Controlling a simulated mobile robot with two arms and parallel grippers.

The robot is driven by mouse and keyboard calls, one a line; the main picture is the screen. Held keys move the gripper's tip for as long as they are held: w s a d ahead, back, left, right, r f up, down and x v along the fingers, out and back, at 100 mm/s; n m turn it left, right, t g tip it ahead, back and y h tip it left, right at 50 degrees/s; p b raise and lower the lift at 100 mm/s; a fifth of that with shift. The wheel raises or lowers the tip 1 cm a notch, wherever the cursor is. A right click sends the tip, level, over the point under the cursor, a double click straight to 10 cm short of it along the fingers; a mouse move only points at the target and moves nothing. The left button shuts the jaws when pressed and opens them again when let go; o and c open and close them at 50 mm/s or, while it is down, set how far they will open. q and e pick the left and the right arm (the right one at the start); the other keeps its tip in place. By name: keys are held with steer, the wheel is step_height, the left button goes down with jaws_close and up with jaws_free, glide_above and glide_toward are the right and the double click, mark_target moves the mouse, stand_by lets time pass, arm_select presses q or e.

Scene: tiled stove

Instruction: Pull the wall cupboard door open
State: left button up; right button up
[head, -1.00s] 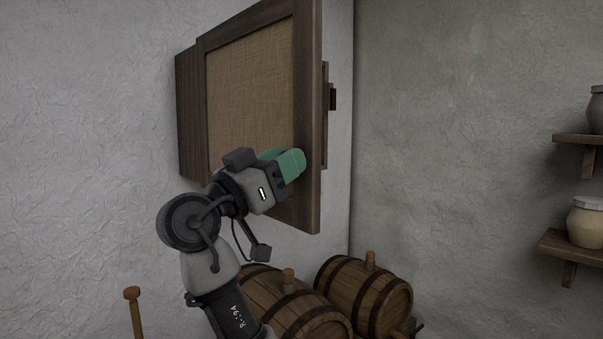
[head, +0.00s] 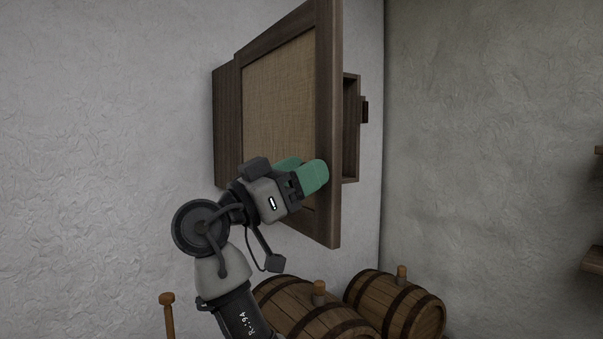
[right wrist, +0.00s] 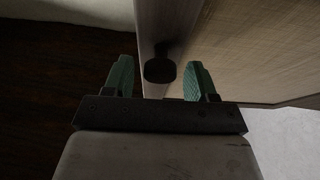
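The wall cupboard door (head: 280,95), a brown wood frame with a woven panel, stands partly open on the wall cupboard (head: 226,130). Part of the cupboard's inside shows past the door's right edge. My right gripper (head: 302,175) is at the lower right of the door's front. In the right wrist view its green fingers (right wrist: 160,82) are apart, one on each side of a dark knob (right wrist: 159,71) and the door's frame strip (right wrist: 165,25). Gaps show between the knob and both fingers. In the head view the arm hides the knob. My left gripper is out of view.
Two wooden barrels (head: 395,306) lie below the cupboard. A wooden peg or handle (head: 167,312) rises at the lower left. Shelf ends (head: 594,258) show at the right edge. The room in front of the wall at left is clear.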

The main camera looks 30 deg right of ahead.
steer(key=shift+f, duration=0.1)
steer(key=b+v, duration=0.3)
steer(key=v, duration=0.7)
steer(key=shift+a, duration=0.4)
steer(key=shift+w+f, duration=0.1)
steer(key=shift+f, duration=0.05)
